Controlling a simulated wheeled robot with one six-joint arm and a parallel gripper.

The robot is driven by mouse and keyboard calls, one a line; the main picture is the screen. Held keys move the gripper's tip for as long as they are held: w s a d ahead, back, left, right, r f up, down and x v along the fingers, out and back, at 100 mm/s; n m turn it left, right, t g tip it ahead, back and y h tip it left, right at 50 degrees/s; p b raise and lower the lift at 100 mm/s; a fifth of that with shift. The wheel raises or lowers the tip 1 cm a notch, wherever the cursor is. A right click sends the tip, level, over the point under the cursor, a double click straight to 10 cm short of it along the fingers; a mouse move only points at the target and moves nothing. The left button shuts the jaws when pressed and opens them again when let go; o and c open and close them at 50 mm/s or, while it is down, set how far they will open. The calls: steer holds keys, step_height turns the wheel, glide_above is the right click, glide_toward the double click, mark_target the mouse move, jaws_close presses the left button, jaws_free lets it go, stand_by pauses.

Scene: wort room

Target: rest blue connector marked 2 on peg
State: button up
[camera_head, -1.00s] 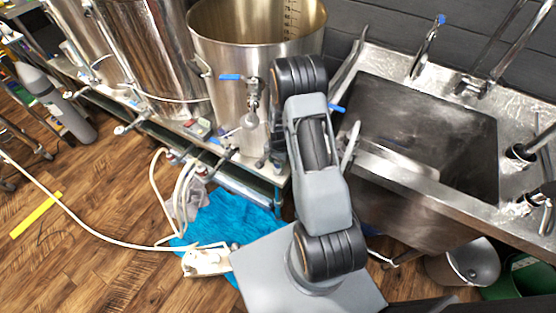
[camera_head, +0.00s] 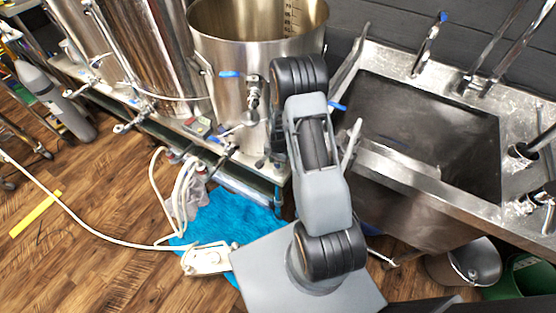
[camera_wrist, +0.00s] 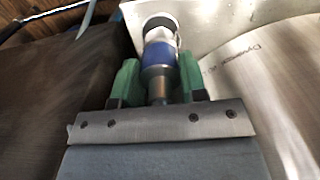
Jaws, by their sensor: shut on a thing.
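In the wrist view, my gripper (camera_wrist: 160,80) has two green fingertips shut on a connector with a blue band (camera_wrist: 158,54) and a silver metal stem. No mark 2 is readable on it. The connector's far end meets or overlaps a round pale metal piece (camera_wrist: 160,24) on a light metal surface; I cannot tell whether they touch, or whether that piece is the peg. In the head view, my arm hides the gripper and connector.
A steel kettle (camera_head: 225,45) with a blue-handled valve stands behind my arm. A steel sink (camera_head: 470,130) lies to the right. A blue cloth (camera_head: 232,218) and white hoses (camera_head: 110,238) lie on the wooden floor. A bucket (camera_head: 465,262) stands below the sink.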

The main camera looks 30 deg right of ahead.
steer(key=shift+f+b, duration=0.75)
steer(key=shift+f, duration=0.25)
steer(key=o, duration=1.1)
steer(key=shift+r, duration=0.1)
